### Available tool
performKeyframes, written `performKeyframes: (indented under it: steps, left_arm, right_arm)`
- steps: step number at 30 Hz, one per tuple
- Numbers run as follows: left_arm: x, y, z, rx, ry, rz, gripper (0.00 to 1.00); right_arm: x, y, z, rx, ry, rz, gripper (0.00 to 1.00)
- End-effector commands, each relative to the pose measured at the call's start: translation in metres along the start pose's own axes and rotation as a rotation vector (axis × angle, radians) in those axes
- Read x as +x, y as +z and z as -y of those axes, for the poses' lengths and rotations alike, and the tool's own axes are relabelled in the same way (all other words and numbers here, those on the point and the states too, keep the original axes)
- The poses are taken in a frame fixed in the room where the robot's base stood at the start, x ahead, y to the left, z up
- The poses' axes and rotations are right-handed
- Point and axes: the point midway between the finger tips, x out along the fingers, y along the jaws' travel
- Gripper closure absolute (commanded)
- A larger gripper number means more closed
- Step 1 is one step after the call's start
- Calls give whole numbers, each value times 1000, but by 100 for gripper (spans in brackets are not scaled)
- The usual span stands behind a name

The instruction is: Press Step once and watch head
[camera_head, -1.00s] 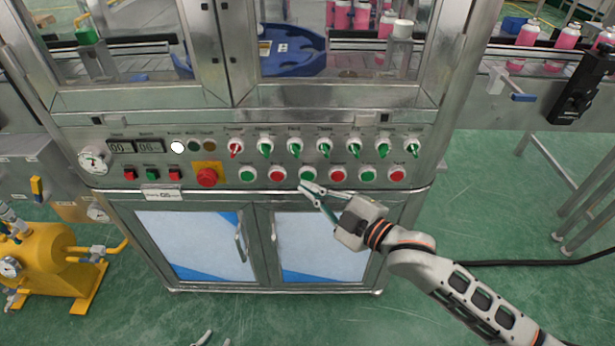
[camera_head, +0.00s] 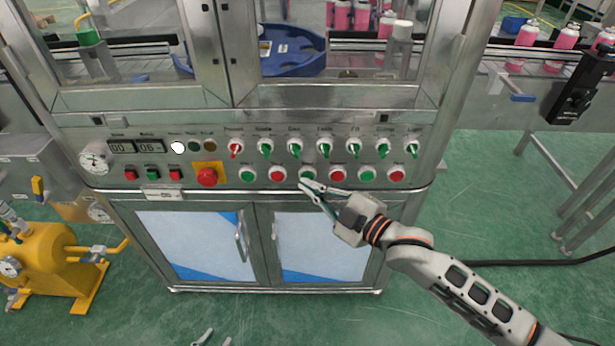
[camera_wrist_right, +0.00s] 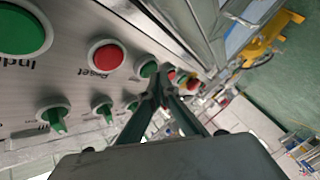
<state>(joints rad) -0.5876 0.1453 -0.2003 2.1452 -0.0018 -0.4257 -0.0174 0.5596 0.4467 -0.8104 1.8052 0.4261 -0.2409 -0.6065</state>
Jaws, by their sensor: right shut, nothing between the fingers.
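The control panel has a lower row of alternating green and red buttons. My right gripper (camera_head: 303,184) is shut and empty, its tips at the lower edge of the third button, a green one (camera_head: 307,174). A red button marked Reset (camera_wrist_right: 107,57) and a large green one marked Index (camera_wrist_right: 24,30) are nearer the wrist camera. The Step label is not readable.
A red emergency stop (camera_head: 207,177) on a yellow plate sits left of the buttons. Green-handled switches and one red one (camera_head: 236,150) line the row above. Behind the glass is a blue rotary part (camera_head: 292,50). Pink cans (camera_head: 527,35) stand on the conveyor at right.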

Motion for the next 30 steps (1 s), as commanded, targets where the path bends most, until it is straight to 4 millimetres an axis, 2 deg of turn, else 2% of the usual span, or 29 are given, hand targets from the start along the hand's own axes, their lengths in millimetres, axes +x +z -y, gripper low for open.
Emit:
performKeyframes:
  steps: [30]
  left_arm:
    - [-1,1,3,14,1,1,77]
  right_arm:
    - [6,4,-4,0,0,1,100]
